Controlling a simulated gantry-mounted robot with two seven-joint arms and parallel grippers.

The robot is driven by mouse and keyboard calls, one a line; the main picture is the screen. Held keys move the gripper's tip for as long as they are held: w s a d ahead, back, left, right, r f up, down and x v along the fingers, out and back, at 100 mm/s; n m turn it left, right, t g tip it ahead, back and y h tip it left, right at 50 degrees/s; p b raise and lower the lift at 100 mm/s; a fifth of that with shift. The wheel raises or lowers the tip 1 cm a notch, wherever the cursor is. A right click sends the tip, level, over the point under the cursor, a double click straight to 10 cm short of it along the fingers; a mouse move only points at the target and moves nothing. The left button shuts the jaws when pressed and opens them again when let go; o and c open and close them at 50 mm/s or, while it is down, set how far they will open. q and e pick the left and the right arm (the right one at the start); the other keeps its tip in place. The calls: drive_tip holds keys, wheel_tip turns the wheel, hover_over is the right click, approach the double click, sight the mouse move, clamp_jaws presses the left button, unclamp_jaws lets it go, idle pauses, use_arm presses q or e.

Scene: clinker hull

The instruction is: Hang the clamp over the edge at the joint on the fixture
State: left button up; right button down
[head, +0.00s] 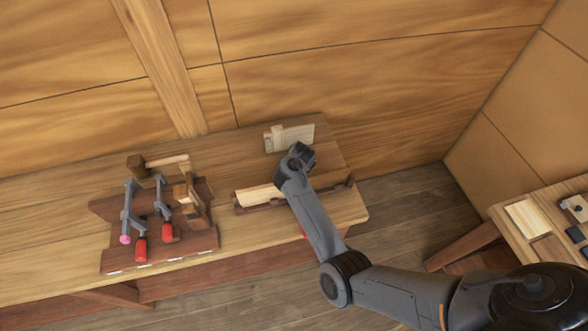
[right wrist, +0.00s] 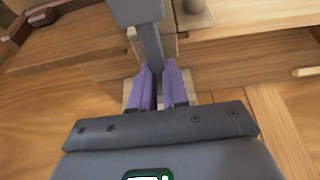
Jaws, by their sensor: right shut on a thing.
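My right gripper (right wrist: 158,88) is shut on the grey bar of a clamp (right wrist: 150,45), with its purple fingers on either side; the clamp's block-like grey part is at the top of the right wrist view. In the head view my right arm hides the gripper and most of the clamp. A small red bit (head: 303,232) shows beside the arm, perhaps the clamp's handle. A fixture (head: 240,208), a low brown cradle holding a pale plank (head: 259,195), lies partly under the arm. I cannot tell whether the clamp touches it. The joint is not clearly visible. My left gripper is out of view.
A dark wooden rack (head: 175,255) at the left of the bench holds clamps with red handles (head: 141,249). A pale board with a block (head: 300,136) stands at the bench's back. A side table (head: 553,205) with small parts is at the right.

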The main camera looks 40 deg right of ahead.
drive_tip(key=shift+s+a+p, duration=0.1)
drive_tip(key=shift+s+p, duration=0.1)
drive_tip(key=shift+p, duration=0.1)
drive_tip(key=c, duration=1.1)
unclamp_jaws()
drive_tip(key=shift+o, duration=0.2)
drive_tip(key=shift+s+f, duration=0.1)
drive_tip(key=shift+f, duration=0.05)
drive_tip(key=shift+s+r, duration=0.15)
drive_tip(key=shift+r, duration=0.55)
drive_tip(key=p+v, duration=0.4)
drive_tip(key=v, duration=0.5)
drive_tip(key=shift+a+r, duration=0.15)
drive_tip(key=shift+r, duration=0.15)
drive_tip(key=shift+s, duration=0.1)
